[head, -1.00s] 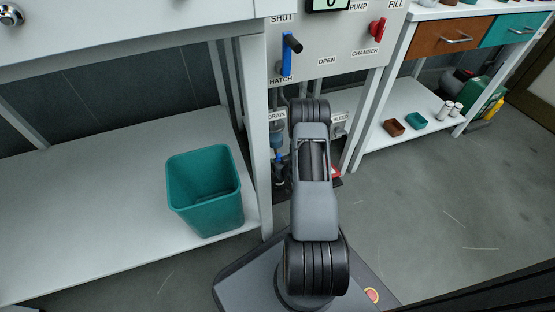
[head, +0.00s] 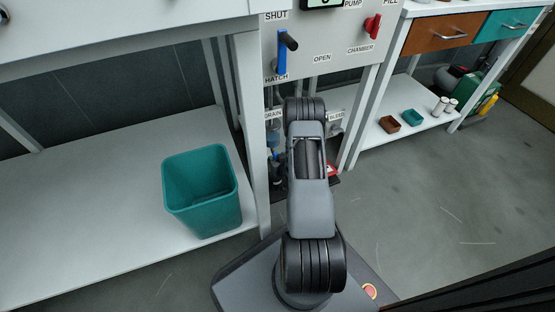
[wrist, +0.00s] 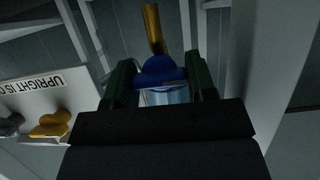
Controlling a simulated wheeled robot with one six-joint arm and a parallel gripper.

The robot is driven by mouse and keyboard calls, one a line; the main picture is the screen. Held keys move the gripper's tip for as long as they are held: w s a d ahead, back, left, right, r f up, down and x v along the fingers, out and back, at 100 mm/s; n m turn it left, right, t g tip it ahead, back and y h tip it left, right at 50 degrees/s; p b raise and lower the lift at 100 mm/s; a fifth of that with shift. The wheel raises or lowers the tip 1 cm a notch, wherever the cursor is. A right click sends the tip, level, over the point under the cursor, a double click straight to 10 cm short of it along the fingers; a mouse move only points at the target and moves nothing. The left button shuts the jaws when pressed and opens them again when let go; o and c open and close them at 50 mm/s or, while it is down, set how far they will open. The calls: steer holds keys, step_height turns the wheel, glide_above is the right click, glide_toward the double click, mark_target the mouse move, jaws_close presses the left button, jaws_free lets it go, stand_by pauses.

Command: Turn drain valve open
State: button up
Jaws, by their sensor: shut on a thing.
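In the wrist view my gripper (wrist: 160,80) has its two dark fingers closed on either side of a blue handle (wrist: 160,71), which I take to be the drain valve's. A brass-coloured rod (wrist: 153,28) rises beyond the handle and a clear cylinder (wrist: 165,96) shows just below it. In the head view the DRAIN label (head: 273,114) is on the panel's lower part, and a blue piece of the drain fitting (head: 275,155) shows beside my arm. My arm hides the gripper and most of the valve there. I cannot tell the valve's exact angle.
A panel (head: 335,75) with a blue hatch lever (head: 282,55) and a red chamber knob (head: 372,25) stands above. A teal bin (head: 203,200) is on the left shelf. A yellow handle (wrist: 50,125) is left of my gripper. Open floor (head: 430,220) lies right.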

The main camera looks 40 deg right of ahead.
steer(key=m+t+y, duration=0.1)
steer(key=m+y, duration=0.1)
steer(key=m, duration=0.1)
steer(key=shift+d, duration=0.1)
steer(key=m+t+y, duration=0.1)
steer(key=m+y, duration=0.1)
steer(key=m, duration=0.1)
steer(key=shift+s, duration=0.1)
steer(key=m+t+y, duration=0.1)
steer(key=m, duration=0.2)
steer(key=shift+f+m, duration=0.15)
steer(key=shift+m, duration=0.25)
steer(key=shift+m+t+y, duration=0.4)
steer(key=shift+m+t, duration=0.4)
steer(key=shift+m, duration=0.9)
steer(key=shift+d, duration=0.1)
steer(key=o, duration=0.9)
steer(key=shift+o, duration=0.2)
